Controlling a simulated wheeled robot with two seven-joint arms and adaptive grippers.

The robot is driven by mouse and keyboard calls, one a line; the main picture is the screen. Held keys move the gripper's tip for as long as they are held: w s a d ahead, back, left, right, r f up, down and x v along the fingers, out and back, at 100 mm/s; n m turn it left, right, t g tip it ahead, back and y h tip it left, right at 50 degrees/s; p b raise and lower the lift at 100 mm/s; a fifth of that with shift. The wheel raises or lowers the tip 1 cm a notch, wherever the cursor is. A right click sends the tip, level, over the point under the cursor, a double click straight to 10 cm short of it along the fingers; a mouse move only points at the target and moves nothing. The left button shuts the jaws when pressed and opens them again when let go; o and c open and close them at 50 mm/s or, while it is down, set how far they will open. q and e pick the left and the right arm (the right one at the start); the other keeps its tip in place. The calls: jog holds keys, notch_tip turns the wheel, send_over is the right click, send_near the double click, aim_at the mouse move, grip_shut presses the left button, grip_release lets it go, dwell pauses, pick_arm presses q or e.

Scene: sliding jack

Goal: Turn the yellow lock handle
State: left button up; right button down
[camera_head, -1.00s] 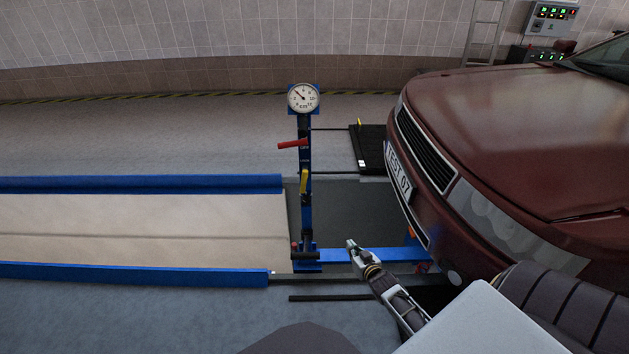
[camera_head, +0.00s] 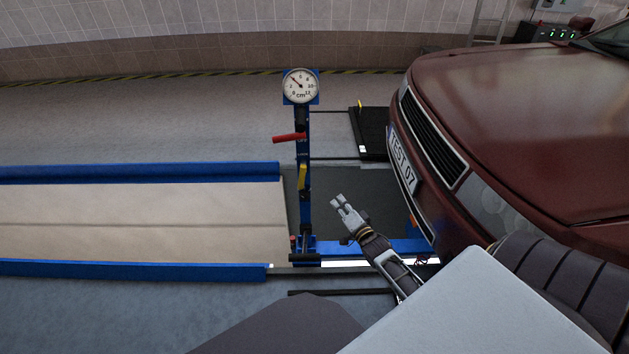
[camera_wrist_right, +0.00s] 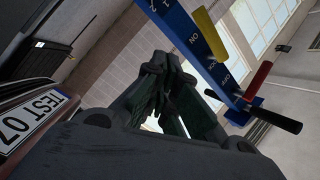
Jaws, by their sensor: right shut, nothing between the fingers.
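The yellow lock handle (camera_head: 302,177) sits on the blue jack post (camera_head: 304,205), below a red lever (camera_head: 289,138) and a round dial gauge (camera_head: 300,86). In the right wrist view, the yellow handle (camera_wrist_right: 210,34) is at the upper right, on the blue post with "ON" lettering. My right gripper (camera_head: 338,201) is shut and empty. It is to the right of the post and a little lower than the yellow handle, apart from both. Its dark fingers (camera_wrist_right: 160,85) also show closed together in the right wrist view. My left gripper is not in view.
A dark red car (camera_head: 510,120) with a "TEST 07" plate stands close on the right. Blue rails (camera_head: 140,172) border a pale runway on the left. A blue crossbar (camera_head: 375,246) runs from the post's foot toward the car. A black panel (camera_head: 371,134) lies behind.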

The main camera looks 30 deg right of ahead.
aim_at(302, 174)
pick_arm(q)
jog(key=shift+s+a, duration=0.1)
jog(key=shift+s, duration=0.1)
pick_arm(e)
jog(key=m, duration=0.2)
jog(key=r+m, duration=0.1)
jog(key=m, duration=0.4)
jog(key=shift+a+r+t, duration=0.2)
jog(key=shift+r+t, duration=0.15)
jog(key=shift+t, duration=0.05)
jog(key=shift+w, duration=0.1)
jog(key=w+b, duration=0.1)
jog(key=w, duration=0.2)
jog(key=w+a+b, duration=0.1)
jog(key=w, duration=0.3)
jog(key=w+a+r+b, duration=0.1)
jog(key=w, duration=0.2)
jog(key=shift+w+a, duration=0.15)
jog(key=shift+w, duration=0.25)
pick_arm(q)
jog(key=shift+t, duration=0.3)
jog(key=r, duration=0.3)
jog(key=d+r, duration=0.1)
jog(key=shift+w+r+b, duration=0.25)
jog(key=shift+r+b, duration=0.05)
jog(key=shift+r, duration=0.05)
pick_arm(e)
jog(key=shift+w+a, duration=0.1)
jog(key=shift+a, duration=0.2)
